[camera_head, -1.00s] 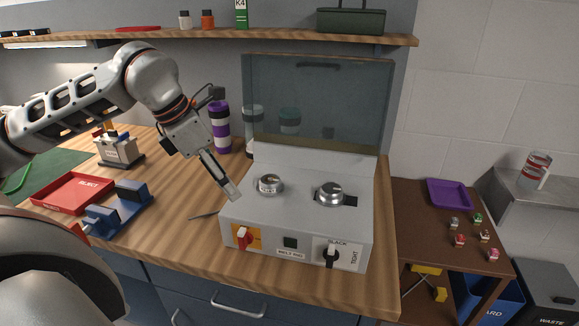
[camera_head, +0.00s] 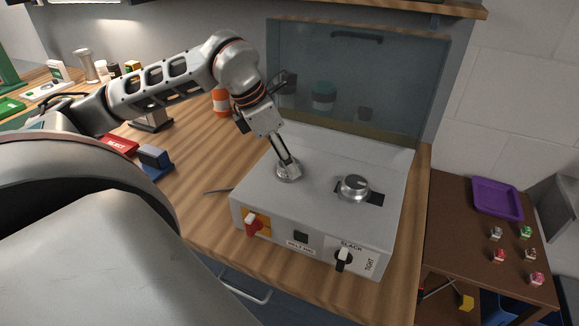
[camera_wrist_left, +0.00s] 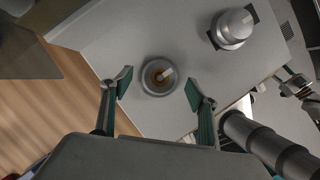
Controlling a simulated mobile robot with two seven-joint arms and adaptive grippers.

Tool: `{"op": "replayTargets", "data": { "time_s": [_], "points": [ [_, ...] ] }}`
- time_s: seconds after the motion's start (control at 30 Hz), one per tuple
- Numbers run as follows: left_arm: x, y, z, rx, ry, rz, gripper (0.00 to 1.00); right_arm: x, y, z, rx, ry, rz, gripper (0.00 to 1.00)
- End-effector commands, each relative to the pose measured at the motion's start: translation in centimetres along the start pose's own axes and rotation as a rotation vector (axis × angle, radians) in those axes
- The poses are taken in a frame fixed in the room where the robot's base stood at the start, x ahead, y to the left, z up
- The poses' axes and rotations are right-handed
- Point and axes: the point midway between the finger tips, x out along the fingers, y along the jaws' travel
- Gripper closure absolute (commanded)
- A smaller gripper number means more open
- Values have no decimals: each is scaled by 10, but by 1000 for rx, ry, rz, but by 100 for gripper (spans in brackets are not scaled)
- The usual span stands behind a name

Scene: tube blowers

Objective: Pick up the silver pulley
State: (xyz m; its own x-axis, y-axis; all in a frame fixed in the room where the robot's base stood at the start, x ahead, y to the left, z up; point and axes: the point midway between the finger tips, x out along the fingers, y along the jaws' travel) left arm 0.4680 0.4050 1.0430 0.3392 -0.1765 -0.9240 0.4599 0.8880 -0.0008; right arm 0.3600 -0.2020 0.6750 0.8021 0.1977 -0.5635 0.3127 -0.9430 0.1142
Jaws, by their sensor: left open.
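Two silver pulleys sit on top of a grey box-like machine (camera_head: 325,205). The left pulley (camera_head: 287,176) is partly hidden in the head view by my left gripper (camera_head: 289,167), which points down at it. The right pulley (camera_head: 354,187) stands over a dark slot. In the left wrist view my left gripper (camera_wrist_left: 158,88) is open, with its green-padded fingers apart. The right pulley (camera_wrist_left: 233,28) is off to the upper right there.
A clear raised cover (camera_head: 350,75) stands behind the machine. The front has a red switch (camera_head: 252,226) and a black knob (camera_head: 343,258). A blue holder (camera_head: 155,161) and red tray (camera_head: 119,145) are to the left. A purple tray (camera_head: 497,198) is on a lower table.

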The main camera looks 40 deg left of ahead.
Motion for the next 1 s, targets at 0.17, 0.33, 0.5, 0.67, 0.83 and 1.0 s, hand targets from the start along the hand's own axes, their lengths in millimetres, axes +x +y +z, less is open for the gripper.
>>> {"op": "replayTargets", "data": {
  "time_s": [0.17,0.33,0.5,0.67,0.83,1.0],
  "points": [
    [13,0,0,-1,1,0,40,0,2,-7,-1,11,2,60],
    [14,0,0,0,0,1,40,0,2,-9,-1,14,3,60],
    [13,0,0,0,0,1,74,0,2,-8,-1,14,3,60],
    [13,0,0,0,-1,2,88,0,2,-7,-1,11,3,60],
    [13,0,0,0,-1,2,88,0,2,-5,-1,7,2,60],
    [8,1,3,1,-3,2,88,0,2,-5,-1,6,2,60]
  ]
}}
